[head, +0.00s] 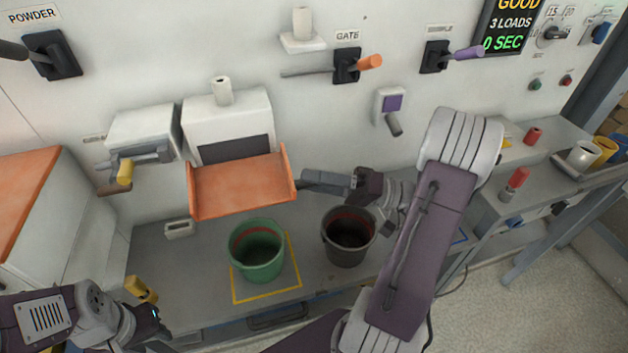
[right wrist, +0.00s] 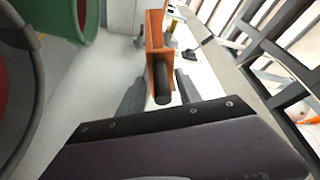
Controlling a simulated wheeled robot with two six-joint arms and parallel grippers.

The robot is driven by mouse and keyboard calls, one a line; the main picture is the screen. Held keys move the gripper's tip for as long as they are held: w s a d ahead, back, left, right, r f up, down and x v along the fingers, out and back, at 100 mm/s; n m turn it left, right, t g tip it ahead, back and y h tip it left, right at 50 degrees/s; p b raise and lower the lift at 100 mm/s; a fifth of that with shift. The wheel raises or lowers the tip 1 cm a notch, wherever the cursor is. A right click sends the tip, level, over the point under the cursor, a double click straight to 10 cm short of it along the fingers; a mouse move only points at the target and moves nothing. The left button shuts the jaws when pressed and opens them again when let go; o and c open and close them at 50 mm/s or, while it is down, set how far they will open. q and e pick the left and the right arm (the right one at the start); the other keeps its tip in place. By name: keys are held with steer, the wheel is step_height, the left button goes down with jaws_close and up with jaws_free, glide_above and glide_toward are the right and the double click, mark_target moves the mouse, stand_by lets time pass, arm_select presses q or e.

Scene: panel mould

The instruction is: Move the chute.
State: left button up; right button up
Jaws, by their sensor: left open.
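The chute (head: 240,187) is an orange tray with raised side walls, under a white box on the wall. It points down toward a green bucket (head: 257,262). My right gripper (head: 308,183) is at the chute's right side. In the right wrist view the chute's orange wall (right wrist: 154,30) carries a dark round handle (right wrist: 161,82). The right gripper's two fingers (right wrist: 160,92) stand apart, one on each side of the handle, with gaps visible. My left gripper (head: 150,325) is low at the left, away from the chute; its fingers are hard to make out.
A dark bucket (head: 348,246) stands right of the green one, below my right gripper. A yellow outline (head: 267,297) is marked around the green bucket's place. A gate lever (head: 368,62) and purple lever (head: 467,53) are on the wall. A yellow handle (head: 140,288) is near my left gripper.

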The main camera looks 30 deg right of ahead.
steer(key=shift+s, duration=0.1)
steer(key=v, duration=0.9)
stand_by(0.5)
